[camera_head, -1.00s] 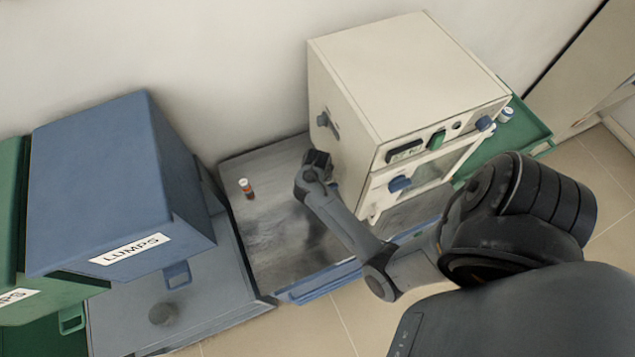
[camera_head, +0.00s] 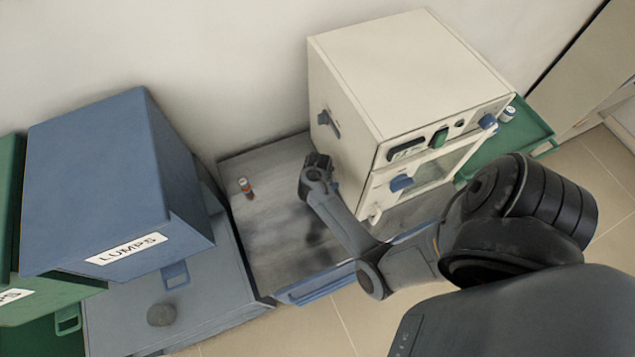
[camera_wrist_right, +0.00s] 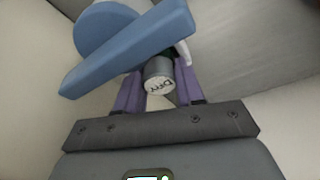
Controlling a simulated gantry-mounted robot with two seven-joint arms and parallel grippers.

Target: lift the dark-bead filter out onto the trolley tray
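A grey cylinder (camera_wrist_right: 158,82) marked "DRY" sits below a blue lever in the right wrist view. Its beads do not show, so I cannot tell their colour. The purple fingers of my right gripper (camera_wrist_right: 160,80) stand on either side of it; I cannot tell whether they press on it. In the head view my right gripper (camera_head: 317,162) is beside the furnace's left wall, below a blue lever (camera_head: 325,118). A small vial (camera_head: 246,188) with a white cap and orange-brown contents stands on the metal trolley tray (camera_head: 275,225). My left gripper is not in view.
The cream furnace (camera_head: 400,70) stands at the tray's right. A blue bin (camera_head: 115,185) labelled "LUMPS" is at the left, with a green bin (camera_head: 50,300) beside it. A green tray (camera_head: 535,130) holds a small jar (camera_head: 508,113). The tray around the vial is clear.

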